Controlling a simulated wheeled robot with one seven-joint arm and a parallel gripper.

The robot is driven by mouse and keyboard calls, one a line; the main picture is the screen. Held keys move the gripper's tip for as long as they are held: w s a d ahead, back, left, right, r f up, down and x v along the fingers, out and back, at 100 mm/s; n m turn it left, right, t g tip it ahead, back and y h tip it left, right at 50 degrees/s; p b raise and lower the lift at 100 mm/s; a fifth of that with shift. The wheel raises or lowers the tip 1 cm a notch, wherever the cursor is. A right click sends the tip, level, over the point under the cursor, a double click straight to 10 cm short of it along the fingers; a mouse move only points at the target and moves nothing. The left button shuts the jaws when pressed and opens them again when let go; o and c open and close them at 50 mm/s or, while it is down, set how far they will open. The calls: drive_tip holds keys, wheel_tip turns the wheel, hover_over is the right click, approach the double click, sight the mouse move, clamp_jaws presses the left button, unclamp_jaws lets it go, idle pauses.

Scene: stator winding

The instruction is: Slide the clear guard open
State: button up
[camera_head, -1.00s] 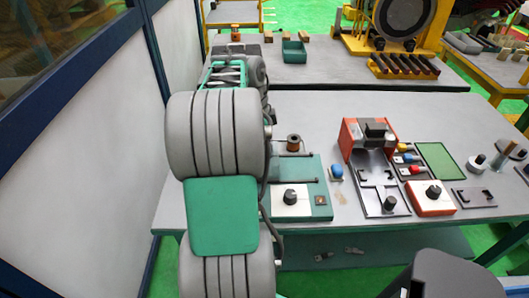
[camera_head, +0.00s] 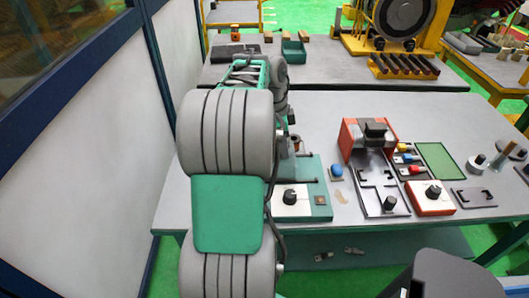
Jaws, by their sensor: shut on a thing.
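The winding station has a green base (camera_head: 321,180) with a white panel (camera_head: 290,208) and black knob (camera_head: 290,197) at its front. A copper-coloured spool (camera_head: 296,146) shows just right of my arm, mostly covered. A thin dark rail (camera_head: 303,182) runs across the base. I cannot make out the clear guard; it is either hidden behind my arm or too transparent to see. My arm covers the left part of the station. My gripper is hidden behind the arm, so its jaws and what they touch do not show.
A blue button (camera_head: 337,170) stands right of the station. Further right are a red-and-black fixture (camera_head: 370,135), an orange knob box (camera_head: 430,197) and a green mat (camera_head: 440,160). A wall panel (camera_head: 115,130) stands close on the left. A green bin (camera_head: 294,52) sits on the back table.

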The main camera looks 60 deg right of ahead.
drive_tip(key=shift+s+d, duration=0.35)
drive_tip(key=shift+s, duration=0.35)
drive_tip(key=shift+s+d, duration=0.35)
drive_tip(key=shift+s, duration=0.3)
drive_tip(key=shift+s+d, duration=0.35)
drive_tip(key=shift+s, duration=0.35)
drive_tip(key=o, duration=0.9)
drive_tip(key=shift+o, duration=0.2)
wheel_tip(320, 180, up, 6)
drive_tip(key=p, duration=0.5)
